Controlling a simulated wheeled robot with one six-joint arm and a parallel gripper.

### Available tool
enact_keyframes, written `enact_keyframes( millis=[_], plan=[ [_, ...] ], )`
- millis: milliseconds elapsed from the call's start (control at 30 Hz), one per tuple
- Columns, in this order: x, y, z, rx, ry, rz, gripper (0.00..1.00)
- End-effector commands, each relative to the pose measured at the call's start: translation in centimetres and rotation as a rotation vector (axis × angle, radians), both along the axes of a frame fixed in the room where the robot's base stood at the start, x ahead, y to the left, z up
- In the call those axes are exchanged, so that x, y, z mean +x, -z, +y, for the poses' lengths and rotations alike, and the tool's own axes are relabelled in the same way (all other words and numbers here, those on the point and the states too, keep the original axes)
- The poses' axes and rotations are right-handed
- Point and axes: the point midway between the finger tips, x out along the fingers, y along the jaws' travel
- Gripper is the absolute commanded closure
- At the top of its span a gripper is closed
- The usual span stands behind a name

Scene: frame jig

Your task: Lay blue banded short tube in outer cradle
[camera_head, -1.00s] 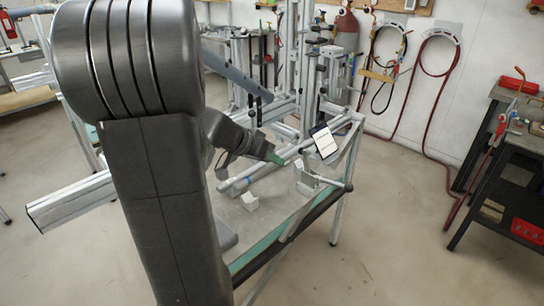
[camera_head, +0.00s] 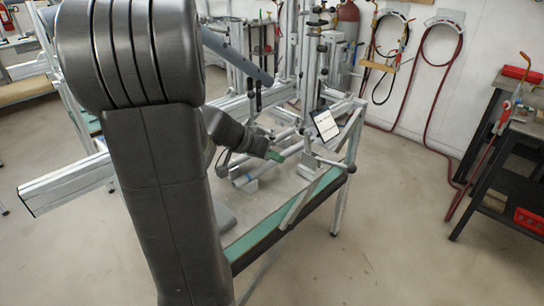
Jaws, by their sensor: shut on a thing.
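My gripper (camera_head: 275,156), with green fingertips, is shut over the work table at the middle of the view. A pale grey tube (camera_head: 262,170) slants under and beside the fingertips, with a small bluish mark near its lower left part. The fingers and wrist hide much of the grip. A small pale block (camera_head: 251,185), which looks like a cradle, shows just below the tube's left part. Another pale support (camera_head: 309,163) stands to the right of the gripper. I cannot tell whether the tube touches either one, or which is the outer cradle.
The table (camera_head: 257,241) has a green edge strip along its near right side. A dark tablet with a white screen (camera_head: 326,124) and upright metal posts stand behind the gripper. A dark bench (camera_head: 508,165) stands at the right. The floor between is clear.

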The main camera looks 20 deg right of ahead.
Motion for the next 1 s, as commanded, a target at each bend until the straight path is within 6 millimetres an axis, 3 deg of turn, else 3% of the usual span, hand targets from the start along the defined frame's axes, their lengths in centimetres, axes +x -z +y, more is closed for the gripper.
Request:
enact_keyframes(
  millis=[100, 133, 233, 633, 1000],
  plan=[
    [0.0, -0.1, 0.0, -0.001, 0.0, 0.0, 1.0],
    [0.0, -0.1, 0.0, -0.001, 0.0, 0.0, 0.75],
    [0.0, -0.1, 0.0, -0.001, 0.0, 0.0, 0.55],
    [0.0, -0.5, 0.5, -0.001, -0.002, -0.002, 0.55],
    [-0.5, -5.2, 5.7, 0.0, -0.006, -0.005, 0.55]
  ],
)
